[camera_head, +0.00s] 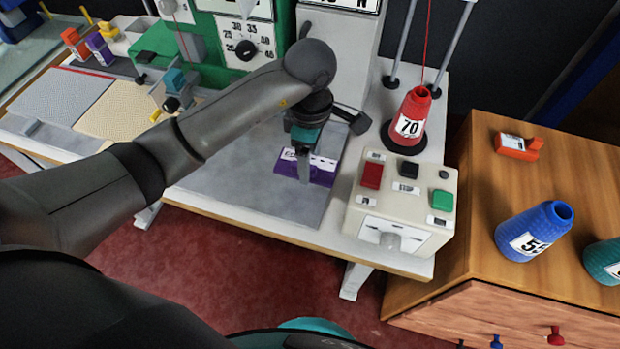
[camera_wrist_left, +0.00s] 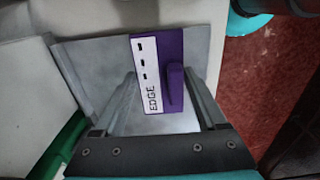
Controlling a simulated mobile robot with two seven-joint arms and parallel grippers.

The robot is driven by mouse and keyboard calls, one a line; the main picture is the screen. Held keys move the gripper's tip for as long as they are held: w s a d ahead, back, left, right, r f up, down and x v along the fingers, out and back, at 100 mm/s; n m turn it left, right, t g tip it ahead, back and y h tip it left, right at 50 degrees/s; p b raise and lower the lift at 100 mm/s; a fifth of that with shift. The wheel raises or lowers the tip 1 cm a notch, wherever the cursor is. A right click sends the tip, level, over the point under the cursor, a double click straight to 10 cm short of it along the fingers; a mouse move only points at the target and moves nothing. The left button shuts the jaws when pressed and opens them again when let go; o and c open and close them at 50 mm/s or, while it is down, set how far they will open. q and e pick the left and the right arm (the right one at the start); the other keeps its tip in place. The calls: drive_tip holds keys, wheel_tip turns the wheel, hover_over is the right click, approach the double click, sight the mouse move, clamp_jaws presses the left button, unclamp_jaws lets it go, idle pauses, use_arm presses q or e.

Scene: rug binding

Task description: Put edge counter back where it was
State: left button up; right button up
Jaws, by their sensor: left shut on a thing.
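The edge counter (camera_head: 321,172) is a purple block with a white label. The left wrist view shows the same edge counter (camera_wrist_left: 173,52) with "EDGE" printed on the label and a raised purple bar beside it. My left gripper (camera_head: 303,172) points down and is shut on the edge counter, with one finger at each side of it in the left wrist view (camera_wrist_left: 160,74). The counter is over the grey plate (camera_head: 235,185) in front of the machine; I cannot tell whether it touches the plate. My right gripper is not in view.
A control box (camera_head: 407,200) with red and green buttons stands right of the plate, with a red cone (camera_head: 409,122) marked 70 behind it. Another purple labelled block (camera_head: 100,48) and an orange one (camera_head: 74,42) stand at the back left. A wooden cabinet (camera_head: 575,185) is at right.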

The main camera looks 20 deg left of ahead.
sight(310, 187)
use_arm(q)
wheel_tip(310, 187, down, 7)
drive_tip(key=shift+r+b, duration=0.15)
drive_tip(key=shift+b, duration=0.45)
drive_tip(key=shift+r, duration=0.1)
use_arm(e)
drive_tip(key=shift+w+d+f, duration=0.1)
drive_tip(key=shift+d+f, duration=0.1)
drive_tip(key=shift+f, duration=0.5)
use_arm(q)
drive_tip(key=o, duration=1.5)
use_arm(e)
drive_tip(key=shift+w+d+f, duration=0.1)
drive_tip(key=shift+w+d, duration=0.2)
